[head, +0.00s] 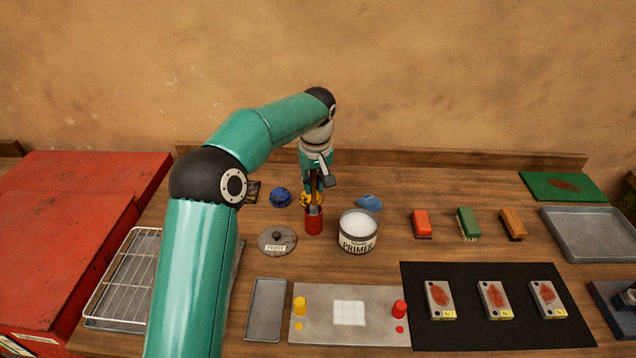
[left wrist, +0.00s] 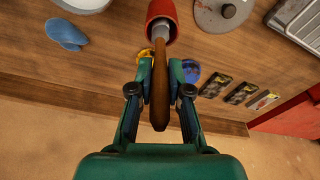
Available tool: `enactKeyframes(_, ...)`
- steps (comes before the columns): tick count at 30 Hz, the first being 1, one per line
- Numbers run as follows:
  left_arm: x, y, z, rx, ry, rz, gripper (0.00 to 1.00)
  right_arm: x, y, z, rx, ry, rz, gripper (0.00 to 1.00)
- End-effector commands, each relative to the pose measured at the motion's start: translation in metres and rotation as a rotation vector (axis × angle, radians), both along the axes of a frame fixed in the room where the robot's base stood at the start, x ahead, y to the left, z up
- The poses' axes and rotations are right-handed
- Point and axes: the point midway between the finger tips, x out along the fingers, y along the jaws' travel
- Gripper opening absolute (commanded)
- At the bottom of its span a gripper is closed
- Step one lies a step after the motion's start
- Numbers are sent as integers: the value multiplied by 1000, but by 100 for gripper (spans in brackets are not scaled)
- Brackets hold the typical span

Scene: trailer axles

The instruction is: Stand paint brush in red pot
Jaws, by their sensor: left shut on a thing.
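The paint brush has a brown wooden handle (left wrist: 160,85) and a pale metal ferrule (left wrist: 160,32). My left gripper (head: 314,193) is shut on the handle; it also shows in the left wrist view (left wrist: 160,72) with a finger on each side. The red pot (head: 314,222) stands on the bench right below the gripper. In the left wrist view the ferrule reaches into the mouth of the red pot (left wrist: 165,12). The bristles are hidden, so I cannot tell whether they touch the bottom. My right gripper is not in view.
A white primer can (head: 357,236) stands close right of the pot, a round lid (head: 277,240) lies to its left. A blue cap (head: 281,197), a yellow item (left wrist: 145,57) and a blue cloth (head: 369,203) lie near. Several brushes stand farther right. A wire rack (head: 120,275) is left.

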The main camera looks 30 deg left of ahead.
Motion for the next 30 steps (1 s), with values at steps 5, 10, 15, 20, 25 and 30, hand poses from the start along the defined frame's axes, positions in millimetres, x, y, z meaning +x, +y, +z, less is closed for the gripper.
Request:
enactKeyframes(5, 0, 0, -3, 0, 0, 0, 0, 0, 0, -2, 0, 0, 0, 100)
enactKeyframes(10, 0, 0, -3, 0, 0, 0, 0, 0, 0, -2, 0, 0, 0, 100)
enactKeyframes(15, 0, 0, -3, 0, 0, 0, 36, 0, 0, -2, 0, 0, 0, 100)
enactKeyframes(20, 0, 0, -3, 0, 0, 0, 47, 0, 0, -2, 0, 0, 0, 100)
enactKeyframes(25, 0, 0, -3, 0, 0, -1, 47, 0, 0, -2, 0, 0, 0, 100)
enactKeyframes(30, 0, -1, 5, 0, -1, 0, 47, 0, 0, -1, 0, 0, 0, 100)
